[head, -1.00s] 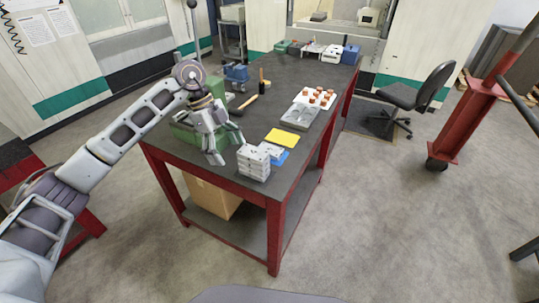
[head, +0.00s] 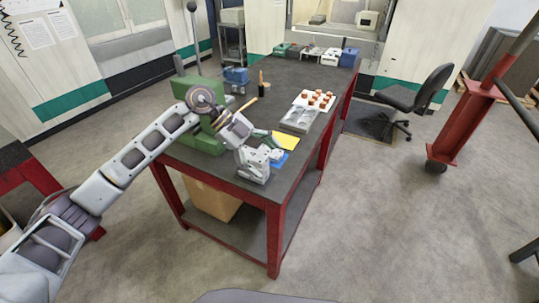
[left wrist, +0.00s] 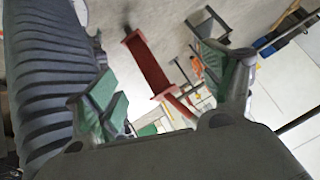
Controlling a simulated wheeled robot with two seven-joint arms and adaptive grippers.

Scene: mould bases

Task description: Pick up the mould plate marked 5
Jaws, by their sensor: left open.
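A small stack of pale grey mould plates (head: 252,174) stands near the front right corner of the dark workbench. No number can be read on them, so I cannot tell which plate is marked 5. My left gripper (head: 266,144) is open, at the back of the stack, partly overlapping it in the head view; contact cannot be told. In the left wrist view its green-padded fingers (left wrist: 165,85) are spread apart with no plate visible between them. My right gripper is not in view.
The dark workbench (head: 290,75) has red legs. A blue item (head: 282,161) and a yellow sheet (head: 287,136) lie beside the stack. Behind are a grey tray (head: 299,119) and a white tray with copper-coloured pieces (head: 318,98). A green machine (head: 203,145) stands left of the gripper.

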